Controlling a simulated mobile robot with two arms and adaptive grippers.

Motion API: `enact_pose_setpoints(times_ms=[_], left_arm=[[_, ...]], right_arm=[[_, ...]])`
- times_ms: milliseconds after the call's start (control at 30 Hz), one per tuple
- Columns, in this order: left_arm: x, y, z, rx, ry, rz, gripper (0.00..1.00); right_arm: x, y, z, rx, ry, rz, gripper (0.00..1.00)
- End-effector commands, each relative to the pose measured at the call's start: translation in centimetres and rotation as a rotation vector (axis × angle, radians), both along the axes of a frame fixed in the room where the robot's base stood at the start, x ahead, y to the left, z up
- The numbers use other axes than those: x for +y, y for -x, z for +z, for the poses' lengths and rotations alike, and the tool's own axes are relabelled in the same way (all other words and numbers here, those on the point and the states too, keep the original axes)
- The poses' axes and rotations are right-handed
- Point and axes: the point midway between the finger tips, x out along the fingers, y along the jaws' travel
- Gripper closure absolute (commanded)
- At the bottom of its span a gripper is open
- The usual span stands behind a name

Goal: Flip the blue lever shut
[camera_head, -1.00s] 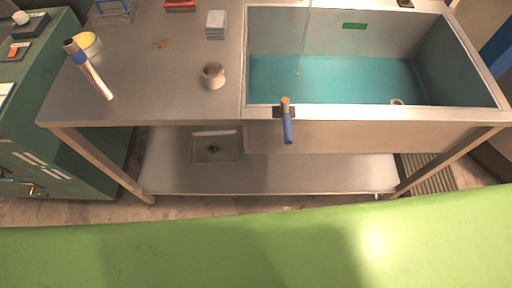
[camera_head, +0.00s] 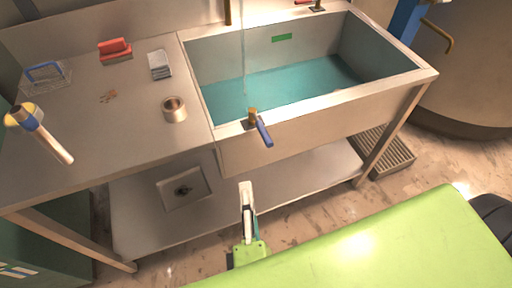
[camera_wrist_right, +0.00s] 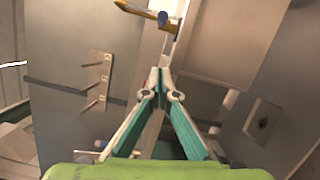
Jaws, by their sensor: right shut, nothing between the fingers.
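The blue lever (camera_head: 264,134) sits on a brass-coloured stem at the front rim of the sink (camera_head: 310,104), in the head view. Its handle points forward and down over the rim. My right gripper (camera_head: 246,187) is below and slightly left of the lever, in front of the sink bench, apart from it. Its fingers are shut and empty; their tips also show in the right wrist view (camera_wrist_right: 164,76). A blue and brass-coloured part at the top of that view may be the lever; I cannot tell. My left gripper is out of view.
A thin stream of water (camera_head: 242,65) falls into the sink. A shelf (camera_head: 140,215) runs below.

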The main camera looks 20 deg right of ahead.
Motion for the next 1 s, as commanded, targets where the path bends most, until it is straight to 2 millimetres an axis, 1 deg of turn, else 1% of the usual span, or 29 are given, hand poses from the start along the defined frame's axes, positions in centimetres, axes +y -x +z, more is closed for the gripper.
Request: enact_pose_setpoints(times_ms=[167, 267, 600, 667, 700, 800, 900, 1000], left_arm=[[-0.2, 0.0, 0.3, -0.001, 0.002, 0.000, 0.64], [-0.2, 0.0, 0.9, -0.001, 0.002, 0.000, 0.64], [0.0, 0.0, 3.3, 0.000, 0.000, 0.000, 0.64], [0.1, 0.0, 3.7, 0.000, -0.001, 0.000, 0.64], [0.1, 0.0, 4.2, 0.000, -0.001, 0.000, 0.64], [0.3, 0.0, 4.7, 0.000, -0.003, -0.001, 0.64], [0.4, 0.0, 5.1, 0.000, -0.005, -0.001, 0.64], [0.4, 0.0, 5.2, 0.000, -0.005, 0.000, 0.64]], right_arm=[[-0.1, -0.7, 0.2, -0.001, 0.000, 0.000, 1.00], [-0.4, -2.1, 0.4, -0.002, 0.000, -0.002, 1.00], [-1.9, -9.1, 0.9, -0.002, 0.001, -0.001, 1.00], [-2.1, -10.2, 0.9, -0.001, 0.000, -0.001, 1.00], [-3.0, -9.9, 1.0, 0.003, 0.004, 0.000, 1.00], [-4.4, -9.9, 1.2, 0.003, 0.003, 0.002, 1.00], [-5.3, -9.9, 1.2, 0.003, 0.000, 0.001, 1.00], [-5.8, -9.9, 1.2, 0.003, 0.000, 0.001, 1.00]])
